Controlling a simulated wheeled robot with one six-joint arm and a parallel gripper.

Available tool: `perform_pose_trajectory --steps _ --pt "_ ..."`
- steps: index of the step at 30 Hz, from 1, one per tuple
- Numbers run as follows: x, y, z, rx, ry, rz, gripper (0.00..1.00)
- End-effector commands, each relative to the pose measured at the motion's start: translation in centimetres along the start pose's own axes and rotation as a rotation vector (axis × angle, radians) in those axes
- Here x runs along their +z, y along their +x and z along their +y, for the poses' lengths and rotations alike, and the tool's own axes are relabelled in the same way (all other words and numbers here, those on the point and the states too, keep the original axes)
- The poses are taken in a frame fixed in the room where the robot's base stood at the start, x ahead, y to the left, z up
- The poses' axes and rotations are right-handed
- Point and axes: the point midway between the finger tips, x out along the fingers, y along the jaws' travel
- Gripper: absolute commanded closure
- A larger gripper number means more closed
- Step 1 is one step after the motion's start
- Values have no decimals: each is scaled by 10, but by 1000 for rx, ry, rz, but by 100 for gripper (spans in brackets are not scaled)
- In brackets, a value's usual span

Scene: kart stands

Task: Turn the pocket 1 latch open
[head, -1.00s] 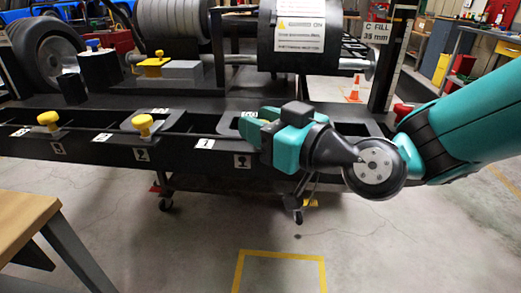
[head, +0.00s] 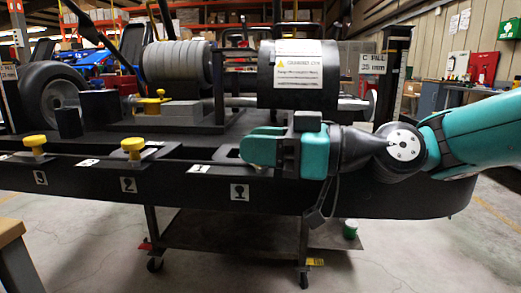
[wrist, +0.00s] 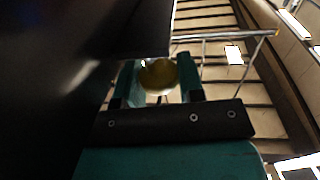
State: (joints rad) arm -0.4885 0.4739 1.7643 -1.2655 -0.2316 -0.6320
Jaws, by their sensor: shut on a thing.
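My gripper (head: 258,148) reaches in from the right above the plate marked 1 (head: 240,192) on the black stand rail (head: 330,197). In the head view its fingers hide the pocket 1 latch. In the wrist view a round yellow knob (wrist: 158,74), the pocket 1 latch, sits between the two teal fingers (wrist: 159,80), which are shut on it. How far the latch is turned cannot be seen. Similar yellow knobs stand over plate 2 (head: 132,146) and plate 3 (head: 35,143).
A large black cylinder (head: 298,88) with a warning label and a grey ribbed roller (head: 180,68) lie behind the rail. A grey block with a yellow fitting (head: 153,105) is farther left. A dark mass fills the wrist view's upper left. A bench corner (head: 10,232) shows at lower left.

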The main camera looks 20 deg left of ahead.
Motion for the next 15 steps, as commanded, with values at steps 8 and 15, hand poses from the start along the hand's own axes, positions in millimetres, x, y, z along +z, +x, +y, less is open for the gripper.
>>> perform_pose_trajectory --steps 8,15 --pt "-1 0 0 -5 1 1 88" --pt "-1 0 0 -4 1 2 43"
